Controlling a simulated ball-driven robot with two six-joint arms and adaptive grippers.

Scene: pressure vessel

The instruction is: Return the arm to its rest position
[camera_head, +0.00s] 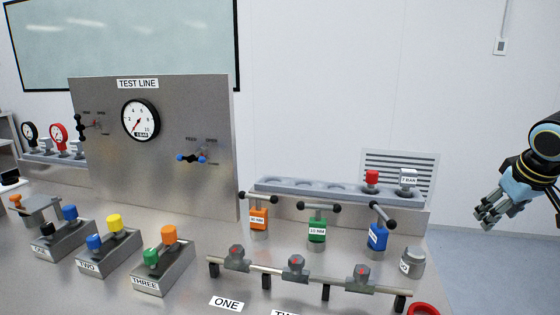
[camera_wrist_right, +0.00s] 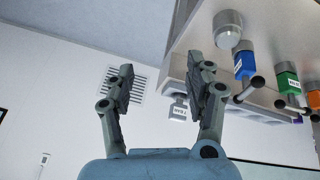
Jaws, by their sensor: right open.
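My right gripper (camera_head: 486,222) hangs in the air at the right of the head view, beyond the right end of the steel bench (camera_head: 200,285). Its fingers are apart with nothing between them; they also show in the right wrist view (camera_wrist_right: 163,90). The right arm comes in from the right edge, black, blue and grey. My left gripper is not in the head view.
The nearest bench items are a silver cylinder (camera_head: 412,262), a blue T-handled tool (camera_head: 377,236) and a red ring (camera_head: 423,309). A rack (camera_head: 340,191) with a red-topped part and a labelled part stands behind. A test panel (camera_head: 190,110) rises at the left. Floor lies right.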

